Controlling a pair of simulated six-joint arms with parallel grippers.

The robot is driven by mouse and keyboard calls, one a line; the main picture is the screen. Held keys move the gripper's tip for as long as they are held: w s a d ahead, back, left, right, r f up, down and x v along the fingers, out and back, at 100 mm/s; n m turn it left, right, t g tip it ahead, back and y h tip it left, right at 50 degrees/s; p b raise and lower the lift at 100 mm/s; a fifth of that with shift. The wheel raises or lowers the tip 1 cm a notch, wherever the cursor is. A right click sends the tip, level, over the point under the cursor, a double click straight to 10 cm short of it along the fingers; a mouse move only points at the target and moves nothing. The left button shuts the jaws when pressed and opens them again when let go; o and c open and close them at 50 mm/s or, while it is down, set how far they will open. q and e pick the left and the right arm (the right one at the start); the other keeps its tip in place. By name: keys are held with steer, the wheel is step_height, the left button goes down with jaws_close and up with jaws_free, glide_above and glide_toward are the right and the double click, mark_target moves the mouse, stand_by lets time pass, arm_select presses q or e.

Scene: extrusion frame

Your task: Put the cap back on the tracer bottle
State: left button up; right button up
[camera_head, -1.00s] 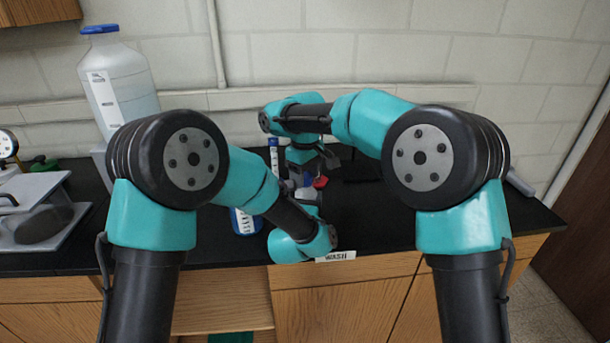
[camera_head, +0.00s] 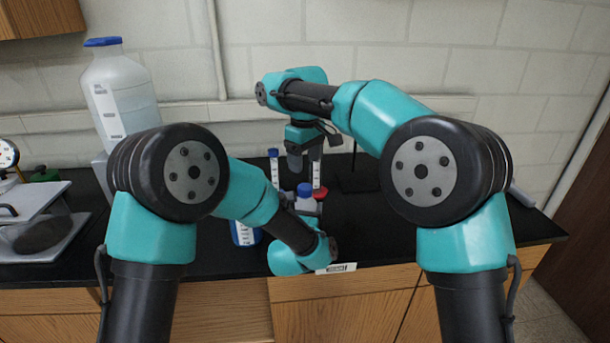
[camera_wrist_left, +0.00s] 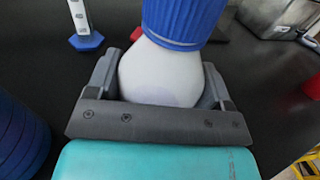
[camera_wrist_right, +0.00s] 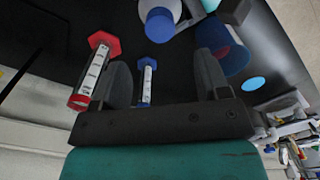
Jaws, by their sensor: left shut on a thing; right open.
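The tracer bottle is white (camera_wrist_left: 160,75), with a ribbed blue cap (camera_wrist_left: 185,20) seated on its neck. In the head view the cap (camera_head: 304,190) is at the top of the bottle, which seems upright on the black counter. My left gripper (camera_wrist_left: 158,85) is shut on the bottle, one finger on each side below the cap. My right gripper (camera_wrist_right: 163,75) is open and empty. It is above and behind the bottle, clear of the cap (camera_wrist_right: 160,24). I cannot tell how tightly the cap sits.
A blue-based cylinder (camera_wrist_right: 146,80) and a red-based cylinder (camera_wrist_right: 104,42) stand close to my right gripper. A blue labelled bottle (camera_head: 243,233) is near the counter's front edge. A large carboy (camera_head: 120,95) and a balance (camera_head: 40,230) are at left.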

step_height(320, 180, up, 4)
steer(key=shift+f, duration=0.25)
arm_select(q)
steer(key=o, duration=1.7)
steer(key=shift+s, duration=0.1)
steer(key=v, duration=1.7)
steer(key=shift+s, duration=0.15)
